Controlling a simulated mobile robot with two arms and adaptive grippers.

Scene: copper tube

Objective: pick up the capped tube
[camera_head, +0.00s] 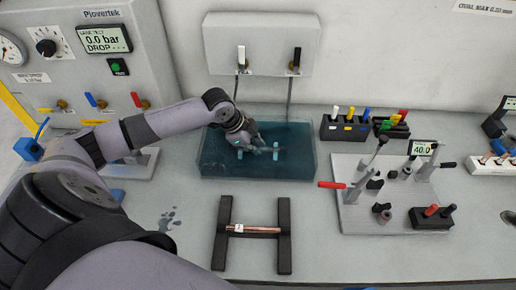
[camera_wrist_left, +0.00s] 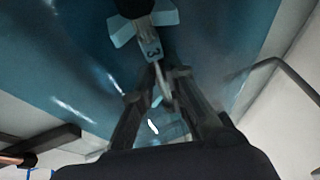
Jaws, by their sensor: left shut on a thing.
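The left arm reaches into a blue, water-filled tank (camera_head: 215,160) at the back middle. My left gripper (camera_head: 257,144) is low in the tank, beside pale blue supports (camera_head: 276,152). In the left wrist view its fingers (camera_wrist_left: 163,92) come close together on a thin, partly hidden piece, which seems to be the capped tube. A pale tag marked 3 (camera_wrist_left: 153,50) shows just beyond the fingertips, next to a pale blue support (camera_wrist_left: 165,14). The tube's ends and caps are not clear. My right gripper is not in view.
A copper tube (camera_head: 262,230) with a white tag lies across two dark rails (camera_head: 284,240) in front of the tank. A lever fixture with a red handle (camera_head: 332,185) stands right of it. Valves on a grey box (camera_head: 262,40) are behind the tank.

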